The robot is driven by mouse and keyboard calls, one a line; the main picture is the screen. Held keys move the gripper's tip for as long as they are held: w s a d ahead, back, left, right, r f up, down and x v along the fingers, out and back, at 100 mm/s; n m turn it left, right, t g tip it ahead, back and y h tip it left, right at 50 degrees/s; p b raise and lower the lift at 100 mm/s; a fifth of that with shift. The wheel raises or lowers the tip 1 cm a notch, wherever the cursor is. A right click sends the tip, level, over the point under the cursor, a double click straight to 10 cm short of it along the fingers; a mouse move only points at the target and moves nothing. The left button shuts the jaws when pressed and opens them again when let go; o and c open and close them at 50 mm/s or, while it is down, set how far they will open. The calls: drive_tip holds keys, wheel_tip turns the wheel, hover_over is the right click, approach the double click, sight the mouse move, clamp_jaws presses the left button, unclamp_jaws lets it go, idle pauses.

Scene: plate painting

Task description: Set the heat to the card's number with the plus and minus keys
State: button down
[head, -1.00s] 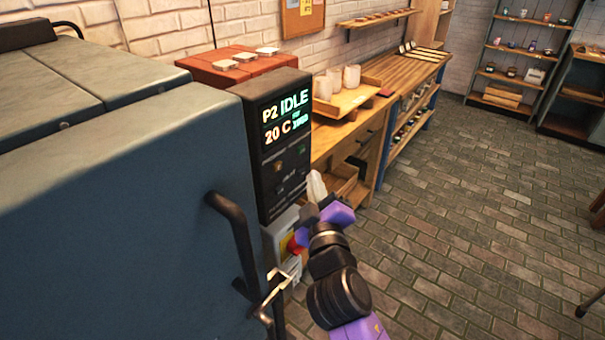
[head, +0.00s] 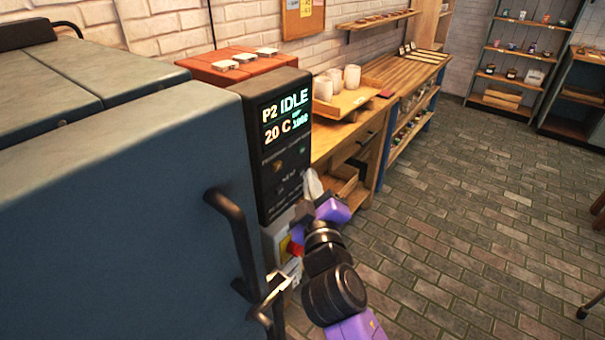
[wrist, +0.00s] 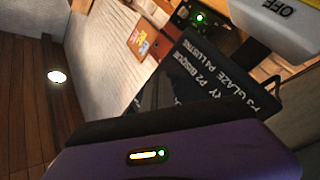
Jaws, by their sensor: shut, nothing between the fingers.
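The black control panel (head: 268,205) is mounted on the kiln's right front corner. Its display (head: 285,116) reads P2, IDLE and 20 C, with a small green number too blurred to read surely. Small keys (head: 279,166) sit below it; I cannot tell plus from minus. My gripper (head: 306,208) is shut and empty at the panel's lower right edge; I cannot tell whether it touches. Its tips are hard to make out. In the wrist view, a dark panel face (wrist: 190,75) lists programmes such as P2 BISQUE and P4 LUSTRE. I cannot identify the card surely.
The blue-grey kiln (head: 110,210) fills the left, with a dark door handle (head: 232,240) standing out. A box with a red switch (head: 293,248) is below the panel. A wooden bench (head: 345,135) with cups stands behind. The brick floor (head: 450,230) at right is clear.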

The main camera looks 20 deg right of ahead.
drive_tip(key=shift+w+a, duration=0.1)
idle(0.5)
drive_tip(key=shift+s+d+p, duration=0.35)
drive_tip(key=shift+s+d, duration=0.1)
drive_tip(key=shift+s, duration=0.2)
drive_tip(key=shift+s+d+p, duration=0.75)
drive_tip(key=shift+s+p, duration=0.1)
drive_tip(key=shift+s, duration=0.2)
drive_tip(key=shift+s+d+p, duration=0.75)
drive_tip(key=shift+s+p, duration=0.05)
drive_tip(key=shift+s, duration=0.2)
